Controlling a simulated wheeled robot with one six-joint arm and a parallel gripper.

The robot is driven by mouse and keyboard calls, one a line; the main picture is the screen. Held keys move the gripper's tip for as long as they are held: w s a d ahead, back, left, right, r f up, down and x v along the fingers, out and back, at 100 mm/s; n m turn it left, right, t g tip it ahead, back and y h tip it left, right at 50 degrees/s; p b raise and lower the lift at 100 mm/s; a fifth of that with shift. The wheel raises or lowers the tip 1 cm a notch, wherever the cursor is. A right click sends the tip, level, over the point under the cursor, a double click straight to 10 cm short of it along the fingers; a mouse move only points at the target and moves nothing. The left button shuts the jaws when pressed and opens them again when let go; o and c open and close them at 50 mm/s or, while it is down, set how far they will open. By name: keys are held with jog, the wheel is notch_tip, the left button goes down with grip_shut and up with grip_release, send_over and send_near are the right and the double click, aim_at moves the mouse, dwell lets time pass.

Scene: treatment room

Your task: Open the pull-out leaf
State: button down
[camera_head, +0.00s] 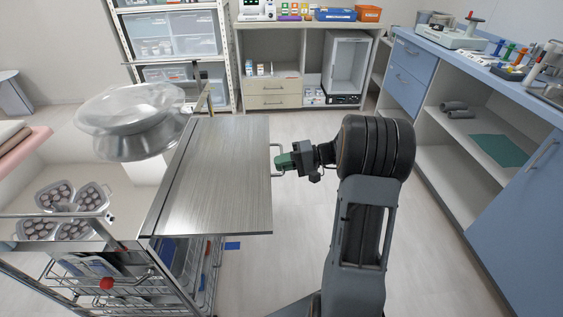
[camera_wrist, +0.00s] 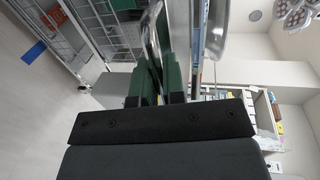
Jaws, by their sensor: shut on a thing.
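The pull-out leaf (camera_head: 222,178) is a flat grey wood-grain panel at the top of a metal trolley (camera_head: 100,247), and it reaches out to the right of the trolley frame. A metal bar handle (camera_head: 274,148) stands on its right edge. My gripper (camera_head: 282,161), with green fingers, comes from the right and is shut on this handle. In the wrist view the green fingers (camera_wrist: 158,82) close around the shiny handle bar (camera_wrist: 152,40). The exact contact between the finger pads is partly hidden there.
A blue counter (camera_head: 440,70) with open shelves runs along the right. A beige cabinet (camera_head: 275,92) and a white shelf rack (camera_head: 175,35) stand at the back. Floor right of the leaf is bare around my arm.

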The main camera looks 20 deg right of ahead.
jog(key=shift+s+d+f, duration=0.1)
jog(key=shift+s+d, duration=0.15)
jog(key=shift+d, duration=0.05)
jog(key=c, duration=1.2)
grip_release()
jog(key=shift+c, duration=0.2)
jog(key=shift+d, duration=0.1)
jog(key=p+v, duration=0.1)
jog(key=v, duration=1.2)
jog(key=shift+d+p, duration=0.35)
jog(key=shift+p, duration=0.05)
